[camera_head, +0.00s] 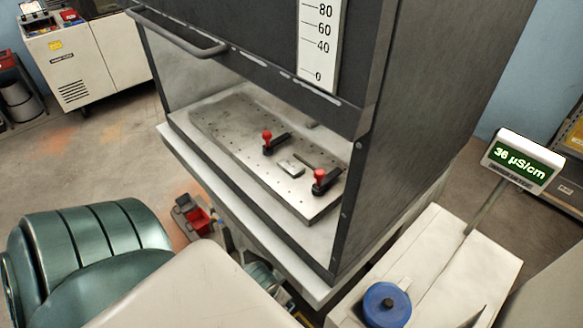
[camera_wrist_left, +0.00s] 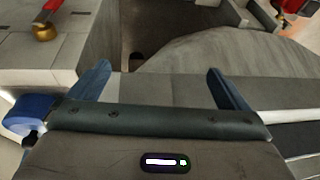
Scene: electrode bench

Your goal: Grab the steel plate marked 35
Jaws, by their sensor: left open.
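No marking reading 35 can be made out on any plate in these views. In the head view, a small grey metal block (camera_head: 291,168) lies on the perforated bench plate (camera_head: 225,125) inside the dark cabinet, between two red-knobbed clamps (camera_head: 268,138) (camera_head: 321,178). I cannot tell whether it is the steel plate. My left gripper (camera_wrist_left: 158,82) shows in the left wrist view with its two blue fingers spread wide and nothing between them. It does not show clearly in the head view. My right gripper is not in view.
The cabinet's raised front (camera_head: 260,50) overhangs the bench. A display (camera_head: 523,160) reading 36 µS/cm stands at the right, above a pale box with a blue round cap (camera_head: 386,304). Floor is open at left.

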